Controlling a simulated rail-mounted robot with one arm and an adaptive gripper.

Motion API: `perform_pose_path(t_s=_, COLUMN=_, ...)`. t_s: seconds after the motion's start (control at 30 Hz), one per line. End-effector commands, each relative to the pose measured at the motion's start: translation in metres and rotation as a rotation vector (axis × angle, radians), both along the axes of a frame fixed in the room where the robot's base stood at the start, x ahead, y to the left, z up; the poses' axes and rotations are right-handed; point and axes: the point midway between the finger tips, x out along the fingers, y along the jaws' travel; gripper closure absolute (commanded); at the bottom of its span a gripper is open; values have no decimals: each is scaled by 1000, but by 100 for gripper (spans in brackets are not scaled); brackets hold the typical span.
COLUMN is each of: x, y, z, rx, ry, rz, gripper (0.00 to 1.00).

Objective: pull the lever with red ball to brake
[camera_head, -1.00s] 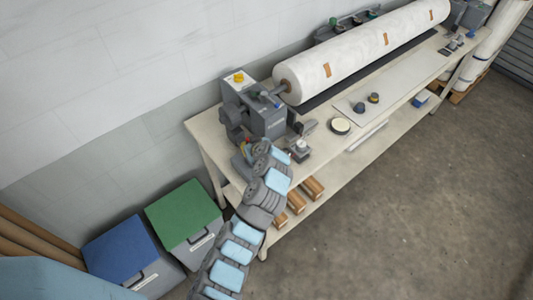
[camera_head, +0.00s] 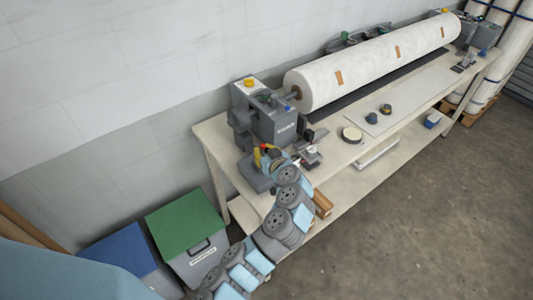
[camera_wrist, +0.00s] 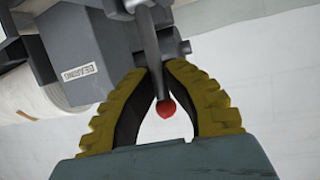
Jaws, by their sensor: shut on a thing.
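The lever shows in the wrist view as a grey rod (camera_wrist: 157,84) ending in a small red ball (camera_wrist: 165,108). My gripper (camera_wrist: 158,72) has yellow ribbed fingers with dark inner pads. It is shut on the lever's rod, with the fingertips closed around the rod and the red ball between the fingers on the palm side. In the head view, my gripper (camera_head: 264,155) is at the front of the grey bearing unit (camera_head: 272,118), at the table's near end. A bit of red shows there beside the yellow finger. Most of the lever is hidden in that view.
A large white roll (camera_head: 375,62) extends from the bearing unit along the table (camera_head: 222,140). A yellow button (camera_head: 248,83) tops the unit. Green (camera_head: 182,215) and blue (camera_head: 122,250) lidded bins stand below left. The floor at right is clear.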

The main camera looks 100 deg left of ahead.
Motion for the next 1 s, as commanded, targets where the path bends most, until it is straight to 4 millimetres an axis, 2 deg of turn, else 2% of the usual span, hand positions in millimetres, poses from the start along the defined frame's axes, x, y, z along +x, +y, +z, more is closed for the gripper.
perform_pose_path(t_s=0.33, x=0, y=-1, z=-3, rx=-5, ry=-2, rz=0, gripper=100)
perform_pose_path(t_s=0.4, x=0, y=-1, z=-3, rx=-5, ry=-2, rz=0, gripper=75)
perform_pose_path(t_s=0.47, x=0, y=0, z=-3, rx=-4, ry=-1, rz=0, gripper=60)
perform_pose_path(t_s=0.8, x=1, y=-1, z=-1, rx=-1, ry=0, rz=0, gripper=60)
perform_pose_path(t_s=1.0, x=9, y=-13, z=4, rx=-2, ry=1, rz=-2, gripper=60)
